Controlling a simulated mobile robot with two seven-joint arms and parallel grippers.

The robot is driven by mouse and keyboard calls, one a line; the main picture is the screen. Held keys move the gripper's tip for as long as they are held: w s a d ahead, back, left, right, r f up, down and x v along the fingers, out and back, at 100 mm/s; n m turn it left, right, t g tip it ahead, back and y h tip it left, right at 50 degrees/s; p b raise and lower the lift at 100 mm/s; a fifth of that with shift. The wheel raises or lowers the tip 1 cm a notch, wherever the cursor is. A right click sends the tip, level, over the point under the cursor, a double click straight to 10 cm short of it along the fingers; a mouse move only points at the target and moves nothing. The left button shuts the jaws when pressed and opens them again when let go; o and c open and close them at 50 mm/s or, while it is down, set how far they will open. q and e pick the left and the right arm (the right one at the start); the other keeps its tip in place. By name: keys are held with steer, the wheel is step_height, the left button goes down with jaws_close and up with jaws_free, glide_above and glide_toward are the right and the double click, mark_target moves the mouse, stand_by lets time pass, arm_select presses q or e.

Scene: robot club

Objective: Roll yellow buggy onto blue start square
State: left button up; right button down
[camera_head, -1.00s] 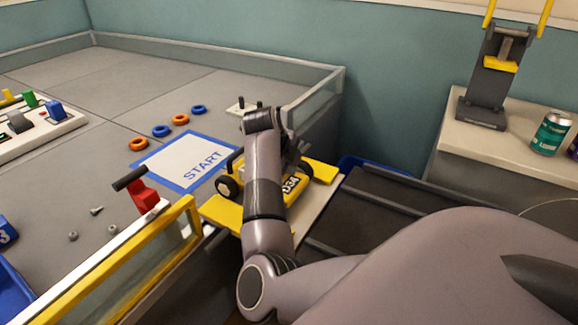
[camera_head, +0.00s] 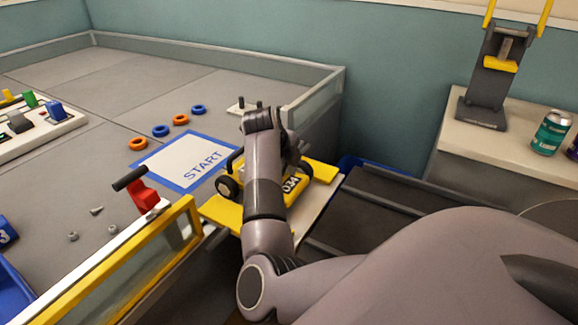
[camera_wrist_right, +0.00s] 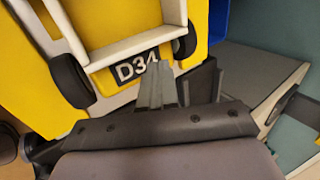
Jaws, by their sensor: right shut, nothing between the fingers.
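The yellow buggy (camera_head: 304,188) with dark wheels and a D34 plate stands at the open edge of the grey arena, just right of the start square (camera_head: 172,163). The square has a blue border, a white middle and the word START. My right arm lies across the buggy in the head view and hides its middle and my gripper's fingertips. In the wrist view my right gripper (camera_wrist_right: 170,66) is shut and empty, its fingertips at the D34 plate of the buggy (camera_wrist_right: 118,30). I cannot tell whether they touch. My left gripper is not in view.
Orange and blue rings (camera_head: 161,131) lie behind the square. A red clamp (camera_head: 144,197) sits on the yellow-framed wall (camera_head: 125,265) at the front. Yellow ramp pieces (camera_head: 222,211) flank the buggy. A shelf at right holds a can (camera_head: 551,133).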

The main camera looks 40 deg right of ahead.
mark_target(292, 181)
steer(key=shift+f, duration=0.1)
stand_by(0.3)
steer(key=shift+f+b, duration=0.65)
steer(key=shift+f, duration=0.85)
steer(key=shift+f, duration=0.1)
steer(key=shift+w+a+f+b, duration=0.1)
steer(key=shift+w+a+b, duration=0.15)
steer(key=shift+w+b, duration=0.4)
steer(key=shift+w+a+f+b, duration=0.1)
steer(key=shift+w+a+b, duration=0.2)
steer(key=shift+w, duration=0.5)
steer(key=shift+w+a+b, duration=0.2)
steer(key=shift+w+b, duration=0.8)
steer(key=shift+w, duration=0.3)
steer(key=shift+w+a+r+b, duration=0.1)
steer(key=shift+w+a+b, duration=0.2)
steer(key=shift+w+b, duration=0.55)
steer(key=shift+w+a+r+b, duration=0.1)
steer(key=shift+w+a+b, duration=0.3)
steer(key=shift+w, duration=0.65)
steer(key=shift+d, duration=0.15)
